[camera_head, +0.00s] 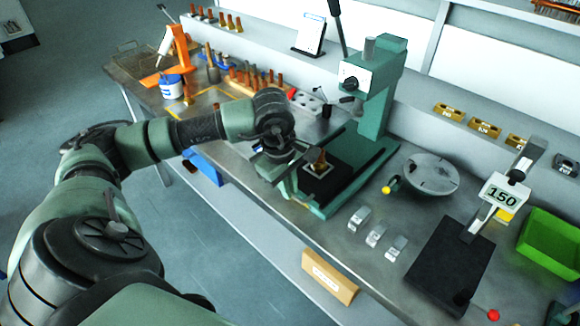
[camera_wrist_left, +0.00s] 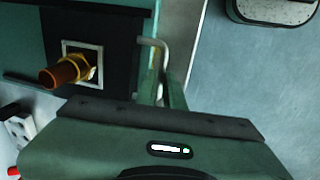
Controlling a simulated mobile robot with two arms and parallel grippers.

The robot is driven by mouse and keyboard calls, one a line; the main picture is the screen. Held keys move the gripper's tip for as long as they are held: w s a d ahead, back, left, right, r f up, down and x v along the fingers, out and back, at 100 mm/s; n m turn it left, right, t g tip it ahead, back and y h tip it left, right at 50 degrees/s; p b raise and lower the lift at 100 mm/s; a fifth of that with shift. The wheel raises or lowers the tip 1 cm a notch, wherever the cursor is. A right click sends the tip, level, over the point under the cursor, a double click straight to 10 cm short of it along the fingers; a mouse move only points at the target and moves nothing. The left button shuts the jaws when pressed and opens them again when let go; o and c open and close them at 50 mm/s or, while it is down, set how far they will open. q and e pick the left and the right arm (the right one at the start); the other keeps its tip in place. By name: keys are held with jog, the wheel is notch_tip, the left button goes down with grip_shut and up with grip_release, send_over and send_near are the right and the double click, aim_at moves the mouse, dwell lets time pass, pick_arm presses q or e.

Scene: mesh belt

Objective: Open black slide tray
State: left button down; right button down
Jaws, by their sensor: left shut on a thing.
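The black slide tray (camera_head: 341,172) sits in the base of the green press (camera_head: 376,95). On it a brass-coloured part (camera_head: 320,162) stands in a square pale frame. In the left wrist view the tray (camera_wrist_left: 118,72) is at upper left, with the brass part (camera_wrist_left: 66,71) in its frame. A thin bent metal handle (camera_wrist_left: 161,46) shows at the tray's edge. My left gripper (camera_head: 288,172) is at the tray's near left side. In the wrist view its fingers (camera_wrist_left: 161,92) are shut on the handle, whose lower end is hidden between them. My right gripper is not in view.
A round grey plate (camera_head: 431,173) and several small metal blocks (camera_head: 377,236) lie right of the press. Open floor lies in front of the bench.

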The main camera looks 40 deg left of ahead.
pick_arm(q)
jog(key=c, duration=1.9)
grip_release()
jog(key=shift+w, duration=0.1)
jog(key=o, duration=0.4)
jog(key=shift+r, duration=0.1)
jog(key=r, duration=0.2)
jog(key=s+r+b, duration=0.1)
jog(key=r, duration=0.4)
jog(key=shift+s+r, duration=0.25)
jog(key=shift+r, duration=0.05)
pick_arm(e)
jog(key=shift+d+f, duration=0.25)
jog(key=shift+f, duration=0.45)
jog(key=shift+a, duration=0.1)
